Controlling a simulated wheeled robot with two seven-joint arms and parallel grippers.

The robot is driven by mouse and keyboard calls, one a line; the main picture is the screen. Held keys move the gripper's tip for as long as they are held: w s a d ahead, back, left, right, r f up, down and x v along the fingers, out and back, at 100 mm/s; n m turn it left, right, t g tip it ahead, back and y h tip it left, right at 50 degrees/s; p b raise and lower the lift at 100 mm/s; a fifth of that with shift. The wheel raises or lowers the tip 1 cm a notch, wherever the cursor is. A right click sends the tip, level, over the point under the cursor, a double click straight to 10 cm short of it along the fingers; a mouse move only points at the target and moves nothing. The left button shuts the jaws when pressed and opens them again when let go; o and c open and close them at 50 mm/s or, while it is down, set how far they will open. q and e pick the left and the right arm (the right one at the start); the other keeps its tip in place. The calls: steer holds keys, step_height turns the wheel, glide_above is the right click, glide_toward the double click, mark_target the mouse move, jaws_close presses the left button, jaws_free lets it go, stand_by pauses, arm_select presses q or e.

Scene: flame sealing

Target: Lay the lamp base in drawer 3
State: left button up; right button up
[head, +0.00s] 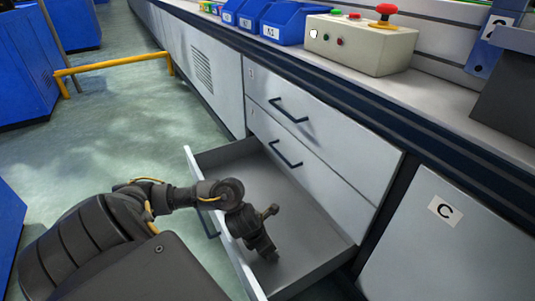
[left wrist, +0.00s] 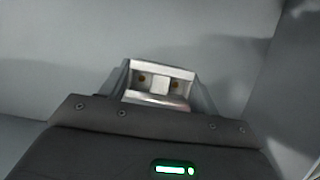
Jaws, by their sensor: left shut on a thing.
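The lowest of three stacked drawers, drawer 3 (head: 312,222), is pulled open and its visible grey floor is bare. My left gripper (head: 268,252) reaches down into it over the front panel, low near the floor. In the left wrist view my left gripper (left wrist: 160,98) is shut on a pale metallic piece with a white square and two brass-coloured spots, apparently the lamp base (left wrist: 160,84). In the head view the piece is hidden by the gripper. I cannot tell whether it touches the drawer floor. My right gripper is not in view.
Two closed drawers with dark handles (head: 287,112) sit above the open one. A cabinet marked C (head: 440,245) stands to the right. The worktop holds blue bins (head: 285,22) and a control box with a red button (head: 362,45). A yellow rail (head: 115,65) stands on the floor behind.

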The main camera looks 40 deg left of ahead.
arm_select(q)
steer(key=o, duration=1)
steer(key=shift+c, duration=0.2)
